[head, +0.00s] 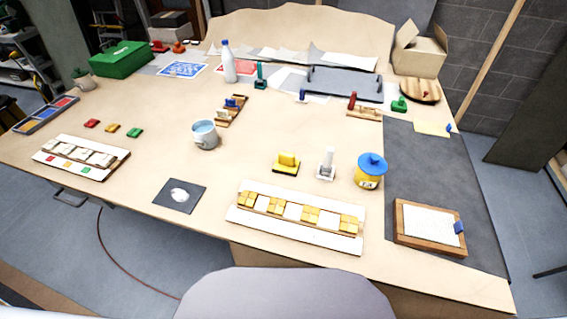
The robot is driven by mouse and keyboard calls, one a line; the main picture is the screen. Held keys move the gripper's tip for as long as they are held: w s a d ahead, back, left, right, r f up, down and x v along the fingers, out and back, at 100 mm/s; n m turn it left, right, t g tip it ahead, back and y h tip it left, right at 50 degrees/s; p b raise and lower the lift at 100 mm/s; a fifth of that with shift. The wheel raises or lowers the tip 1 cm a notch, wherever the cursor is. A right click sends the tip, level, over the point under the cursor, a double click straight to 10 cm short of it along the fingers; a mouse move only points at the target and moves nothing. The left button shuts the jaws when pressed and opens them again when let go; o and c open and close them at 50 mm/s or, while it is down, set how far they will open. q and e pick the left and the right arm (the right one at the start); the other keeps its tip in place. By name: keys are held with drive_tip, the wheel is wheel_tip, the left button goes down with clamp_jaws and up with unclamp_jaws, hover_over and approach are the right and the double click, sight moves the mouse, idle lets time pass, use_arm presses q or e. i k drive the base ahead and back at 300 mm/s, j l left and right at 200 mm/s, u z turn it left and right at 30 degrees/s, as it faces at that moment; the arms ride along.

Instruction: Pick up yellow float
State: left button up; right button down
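The yellow float (286,163) sits on the table right of the picture's middle. It has a yellow block-like upper part and a dark lower edge. It stands apart from the things around it, with a white-handled tool (326,164) just to its right. Nothing hides it. Neither of my grippers shows in the head view.
A yellow tub with a blue lid (370,171) stands right of the white-handled tool. A white panel with yellow tiles (296,217) lies in front. Bare table (245,160) lies between the bucket and the float.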

sight(286, 163)
drive_tip(key=k+j, duration=0.1)
drive_tip(key=j, duration=1.05)
drive_tip(key=k+j, duration=0.15)
drive_tip(key=j, duration=0.45)
drive_tip(key=z, duration=0.05)
